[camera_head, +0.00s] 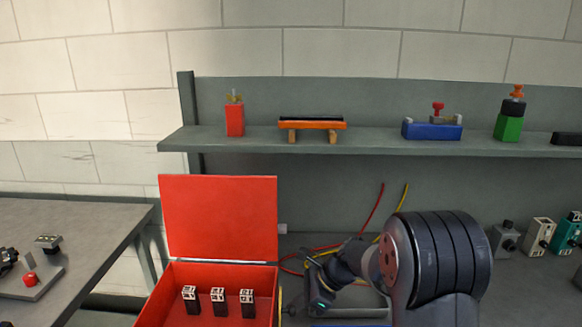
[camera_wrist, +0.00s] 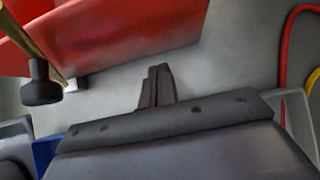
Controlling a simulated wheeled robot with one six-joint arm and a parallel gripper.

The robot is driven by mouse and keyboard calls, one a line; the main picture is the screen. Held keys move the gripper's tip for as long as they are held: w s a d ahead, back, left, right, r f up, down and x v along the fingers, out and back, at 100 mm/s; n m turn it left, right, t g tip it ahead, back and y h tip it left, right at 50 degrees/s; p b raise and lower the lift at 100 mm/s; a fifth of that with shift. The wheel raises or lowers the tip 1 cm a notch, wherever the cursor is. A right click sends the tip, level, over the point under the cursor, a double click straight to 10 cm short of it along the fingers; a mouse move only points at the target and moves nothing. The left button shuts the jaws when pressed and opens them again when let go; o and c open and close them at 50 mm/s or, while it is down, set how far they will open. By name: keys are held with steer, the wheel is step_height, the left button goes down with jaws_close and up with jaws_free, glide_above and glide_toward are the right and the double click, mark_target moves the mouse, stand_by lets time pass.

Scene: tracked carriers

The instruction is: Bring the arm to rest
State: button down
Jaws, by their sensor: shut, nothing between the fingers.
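My arm rises at the lower right of the head view, bent toward the left. My gripper (camera_head: 320,305) points down beside the right side of an open red case, apart from it. In the wrist view my gripper (camera_wrist: 157,85) shows its two dark fingers pressed together, with nothing between them, above a grey surface.
The red case (camera_head: 218,220) has its lid up and holds several black-and-white blocks (camera_head: 218,296). Red and yellow cables (camera_head: 372,212) run behind my arm. A shelf (camera_head: 370,146) with small devices spans the back. A grey table (camera_head: 80,225) stands at left.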

steer(key=v, duration=0.8)
steer(key=shift+s+r, duration=0.1)
steer(key=shift+s, duration=0.05)
